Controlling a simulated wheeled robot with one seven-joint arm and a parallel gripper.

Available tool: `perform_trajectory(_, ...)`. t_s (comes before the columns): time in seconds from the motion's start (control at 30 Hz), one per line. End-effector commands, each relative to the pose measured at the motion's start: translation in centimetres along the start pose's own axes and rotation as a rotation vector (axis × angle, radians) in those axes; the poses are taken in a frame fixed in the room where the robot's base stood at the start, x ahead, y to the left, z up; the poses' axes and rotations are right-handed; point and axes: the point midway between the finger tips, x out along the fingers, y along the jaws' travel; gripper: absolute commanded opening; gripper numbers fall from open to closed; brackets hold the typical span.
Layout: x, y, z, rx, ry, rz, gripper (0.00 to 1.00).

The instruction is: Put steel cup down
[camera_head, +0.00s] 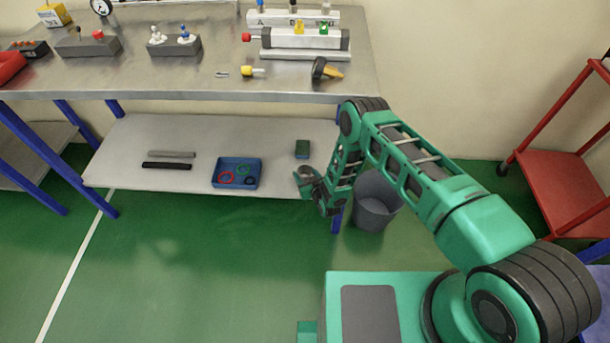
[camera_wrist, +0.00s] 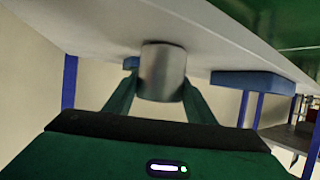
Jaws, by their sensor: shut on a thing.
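The steel cup (camera_wrist: 163,72) is a plain grey metal cylinder between the two green fingers of my gripper (camera_wrist: 160,95) in the wrist view. My gripper is shut on it. The wrist picture is upside down, so the pale shelf surface lies at its top. The cup's base is at or very close to that surface; I cannot tell whether it touches. In the head view my gripper (camera_head: 308,180) is at the front right edge of the lower shelf (camera_head: 130,140). The cup cannot be made out clearly there.
A grey bin (camera_head: 375,205) stands right of the bench leg. The steel bench top (camera_head: 190,80) is above.

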Motion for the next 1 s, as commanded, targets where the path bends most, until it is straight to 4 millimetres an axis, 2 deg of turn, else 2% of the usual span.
perform_trajectory(0.33,0.1,0.0,0.2,0.000,0.001,0.001,0.27)
perform_trajectory(0.37,0.1,0.0,0.2,0.000,0.001,0.001,0.55)
perform_trajectory(0.4,0.1,0.0,0.2,0.000,0.001,0.001,0.64)
perform_trajectory(0.43,0.1,0.0,0.2,0.000,0.001,0.001,0.69)
perform_trajectory(0.77,0.1,0.0,0.0,0.000,0.002,0.001,0.69)
perform_trajectory(0.87,-0.7,0.0,0.1,-0.001,0.000,0.000,0.69)
perform_trajectory(1.0,-2.7,0.0,0.1,-0.001,-0.001,0.000,0.69)
